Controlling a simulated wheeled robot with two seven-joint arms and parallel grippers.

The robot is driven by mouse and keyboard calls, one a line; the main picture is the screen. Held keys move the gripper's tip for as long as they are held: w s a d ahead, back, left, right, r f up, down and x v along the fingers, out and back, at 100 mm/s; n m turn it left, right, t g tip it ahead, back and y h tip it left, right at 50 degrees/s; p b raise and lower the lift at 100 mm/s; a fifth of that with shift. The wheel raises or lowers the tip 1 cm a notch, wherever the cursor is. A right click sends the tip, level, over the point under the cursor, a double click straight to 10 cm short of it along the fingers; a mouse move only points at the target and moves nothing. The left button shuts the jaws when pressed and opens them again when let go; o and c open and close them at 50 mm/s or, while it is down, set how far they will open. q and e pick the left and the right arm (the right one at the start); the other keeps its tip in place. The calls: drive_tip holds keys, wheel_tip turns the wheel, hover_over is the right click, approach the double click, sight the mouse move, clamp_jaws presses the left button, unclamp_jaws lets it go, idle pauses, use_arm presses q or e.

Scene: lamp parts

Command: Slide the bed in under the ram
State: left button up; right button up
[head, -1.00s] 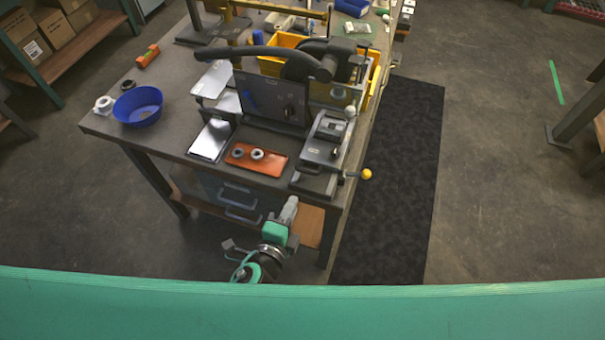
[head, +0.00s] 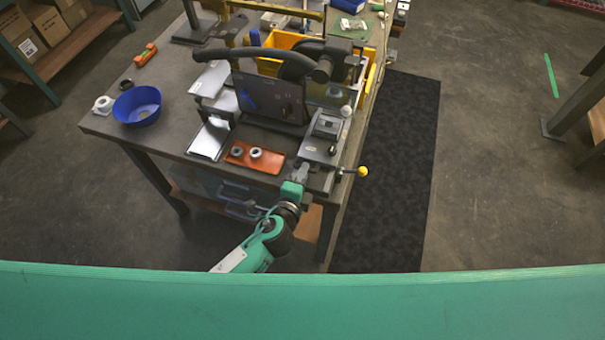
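The bed (head: 321,148) is a grey plate with a dark block on it, on the narrow slide at the table's right edge. It lies on the near side of the press (head: 337,62), with its dark head and curved black arm. I cannot clearly make out the ram. A rod with a yellow ball knob (head: 362,171) sticks out right of the slide's near end. My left gripper (head: 301,171) is at the near left end of the slide, close to the bed; contact and finger opening are too small to tell. My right gripper is not in view.
An orange tray (head: 240,161) with two small rings lies left of the gripper. A dark upright panel (head: 265,98) stands behind it. A yellow bin (head: 277,42) is beside the press. A blue bowl (head: 137,105) is at far left.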

sight(313, 151)
use_arm(q)
clamp_jaws()
drive_tip(key=shift+r+x, duration=0.2)
drive_tip(key=shift+x, duration=0.7)
drive_tip(key=shift+r+x, duration=0.2)
drive_tip(key=shift+x, duration=0.75)
drive_tip(key=shift+w, duration=0.2)
drive_tip(key=shift+r, duration=0.1)
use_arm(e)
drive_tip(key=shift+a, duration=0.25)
use_arm(q)
unclamp_jaws()
drive_tip(key=shift+w, duration=0.1)
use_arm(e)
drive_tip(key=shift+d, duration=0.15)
